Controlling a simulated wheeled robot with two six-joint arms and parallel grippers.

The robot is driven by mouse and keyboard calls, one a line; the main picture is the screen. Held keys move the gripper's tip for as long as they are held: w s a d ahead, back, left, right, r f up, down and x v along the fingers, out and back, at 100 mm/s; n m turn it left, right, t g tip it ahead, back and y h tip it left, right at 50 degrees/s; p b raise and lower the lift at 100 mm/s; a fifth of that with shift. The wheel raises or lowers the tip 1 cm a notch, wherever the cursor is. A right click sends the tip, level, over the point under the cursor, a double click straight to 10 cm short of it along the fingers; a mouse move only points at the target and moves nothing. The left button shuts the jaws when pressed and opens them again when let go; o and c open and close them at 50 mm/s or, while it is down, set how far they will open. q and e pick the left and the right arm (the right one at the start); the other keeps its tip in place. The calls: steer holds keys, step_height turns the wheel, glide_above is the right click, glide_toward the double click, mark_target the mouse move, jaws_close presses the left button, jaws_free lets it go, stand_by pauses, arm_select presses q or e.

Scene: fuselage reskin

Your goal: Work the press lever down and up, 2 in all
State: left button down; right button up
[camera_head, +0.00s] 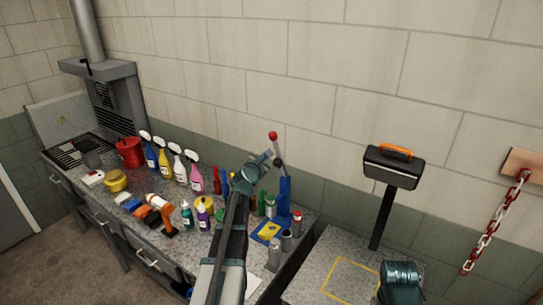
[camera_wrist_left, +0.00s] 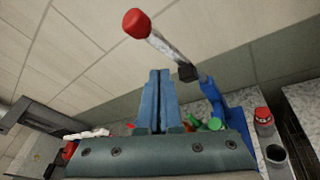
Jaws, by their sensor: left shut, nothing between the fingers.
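The press (camera_head: 284,195) is a blue stand near the right end of the workbench. Its lever (camera_head: 278,150) is raised, a grey rod tipped with a red knob (camera_head: 273,136). In the left wrist view the knob (camera_wrist_left: 136,22) and rod (camera_wrist_left: 168,48) slant up to the left from a dark pivot on the blue press (camera_wrist_left: 212,97). My left gripper (camera_head: 268,155) is beside the rod, below the knob. Its fingers (camera_wrist_left: 157,75) are shut and empty; I see no clear contact with the lever. Part of my right arm shows at the lower right, its fingers hidden.
Spray bottles (camera_head: 180,165), an orange drill (camera_head: 160,208) and small cans (camera_head: 275,250) crowd the workbench. A chain (camera_head: 495,225) hangs at right. A yellow-outlined area (camera_head: 350,278) on the right-hand table is clear.

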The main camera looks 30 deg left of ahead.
arm_select(q)
steer(key=s+d+f+m+t+y+b, duration=0.1)
steer(key=s+d+f+m+y+b, duration=0.2)
steer(key=s+b, duration=0.15)
steer(key=m+t+y+b, duration=0.2)
steer(key=m+t+b, duration=0.1)
steer(key=m, duration=0.2)
glide_toward(276, 136)
steer(key=p+x, duration=0.1)
steer(key=x, duration=0.1)
steer(key=p+x, duration=0.1)
steer(key=x, duration=0.1)
steer(key=a+f+p+x, duration=0.1)
steer(key=x, duration=0.1)
steer(key=shift+a+r+p, duration=0.1)
steer(key=shift+a+p, duration=0.1)
steer(key=shift+p, duration=0.15)
arm_select(e)
step_height(276, 136, down, 6)
steer(key=shift+f, duration=0.2)
arm_select(q)
steer(key=w+r+p, duration=0.1)
steer(key=w, duration=0.2)
steer(key=shift+d+r+p, duration=0.15)
steer(key=shift+r+p, duration=0.25)
steer(key=shift+s+f, duration=0.1)
arm_select(e)
steer(key=shift+r, duration=0.75)
arm_select(q)
steer(key=shift+s, duration=0.1)
